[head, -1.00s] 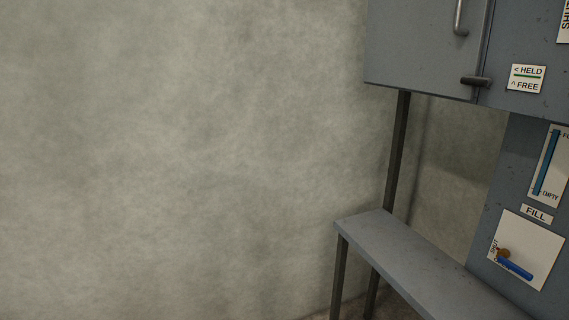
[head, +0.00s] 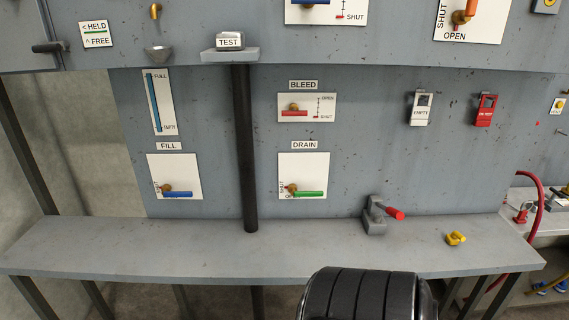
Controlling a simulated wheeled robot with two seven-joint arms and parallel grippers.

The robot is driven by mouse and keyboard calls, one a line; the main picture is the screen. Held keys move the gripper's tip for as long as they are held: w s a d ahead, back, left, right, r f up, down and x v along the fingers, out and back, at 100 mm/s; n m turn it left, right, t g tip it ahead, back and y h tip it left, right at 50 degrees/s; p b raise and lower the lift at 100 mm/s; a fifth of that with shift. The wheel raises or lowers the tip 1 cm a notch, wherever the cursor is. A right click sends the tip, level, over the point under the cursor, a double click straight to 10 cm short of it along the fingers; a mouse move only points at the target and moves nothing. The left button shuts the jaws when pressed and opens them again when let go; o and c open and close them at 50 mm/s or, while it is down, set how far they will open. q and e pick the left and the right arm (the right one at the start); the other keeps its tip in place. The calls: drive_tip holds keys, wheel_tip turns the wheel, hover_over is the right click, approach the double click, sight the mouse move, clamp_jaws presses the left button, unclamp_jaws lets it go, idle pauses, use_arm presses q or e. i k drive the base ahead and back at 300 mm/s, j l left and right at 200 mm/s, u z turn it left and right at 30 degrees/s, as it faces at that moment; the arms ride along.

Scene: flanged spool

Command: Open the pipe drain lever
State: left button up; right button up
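The drain lever (head: 310,193) is a green handle on a brass pivot, on a white plate (head: 315,170) under a DRAIN label (head: 303,145). Its handle lies about level and points right from the pivot. Small lettering reading SHUT is beside the pivot at the left, and lettering below it is partly covered by the handle. Neither of my grippers is in view.
A grey shelf (head: 150,245) runs below the panel. A dark vertical pipe (head: 245,150) stands left of the drain plate. A blue FILL lever (head: 178,194) and a red BLEED lever (head: 295,113) are nearby. A red-handled clamp-like fixture (head: 375,216) and a yellow piece (head: 455,238) sit on the shelf.

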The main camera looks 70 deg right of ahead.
sight(293, 187)
drive_tip(key=z, duration=2.3)
